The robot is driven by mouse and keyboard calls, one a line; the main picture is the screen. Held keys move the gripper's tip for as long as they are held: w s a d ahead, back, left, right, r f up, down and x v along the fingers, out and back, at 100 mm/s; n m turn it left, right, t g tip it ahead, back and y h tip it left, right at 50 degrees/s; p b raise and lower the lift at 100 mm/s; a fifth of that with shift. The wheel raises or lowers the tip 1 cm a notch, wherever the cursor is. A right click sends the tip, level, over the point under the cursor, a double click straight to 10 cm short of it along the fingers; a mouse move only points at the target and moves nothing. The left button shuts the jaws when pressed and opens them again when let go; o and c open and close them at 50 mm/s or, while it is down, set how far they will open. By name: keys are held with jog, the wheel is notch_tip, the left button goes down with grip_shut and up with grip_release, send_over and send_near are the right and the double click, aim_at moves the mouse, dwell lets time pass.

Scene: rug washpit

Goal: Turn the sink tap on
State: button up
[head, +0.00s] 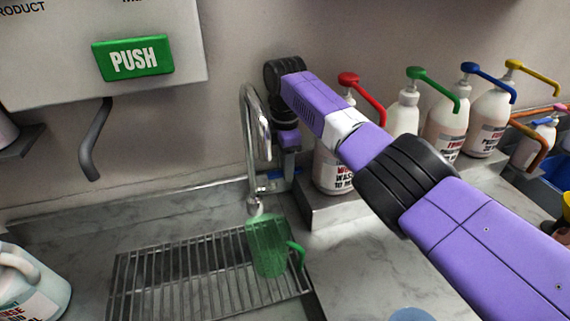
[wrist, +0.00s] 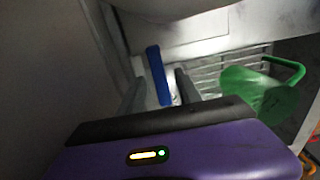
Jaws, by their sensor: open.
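The chrome sink tap (head: 250,125) stands at centre in the head view, with a curved neck. Its blue lever (head: 273,174) shows low beside the neck. In the wrist view the blue lever (wrist: 157,75) stands upright between the fingers of my gripper (wrist: 160,92). My gripper is open, with a finger on each side of the lever; I cannot tell whether either touches it. In the head view my gripper (head: 280,182) points down beside the tap, partly hidden by my arm. A translucent green jug (head: 268,248) stands on the grille under the spout.
A metal grille (head: 150,282) covers the sink. Several white pump bottles (head: 447,125) stand right, behind my arm. A white dispenser with a green PUSH plate (head: 133,58) and grey spout (head: 94,140) hangs left. A white jug (head: 28,285) stands front left.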

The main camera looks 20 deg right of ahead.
grip_shut()
dwell(1.4)
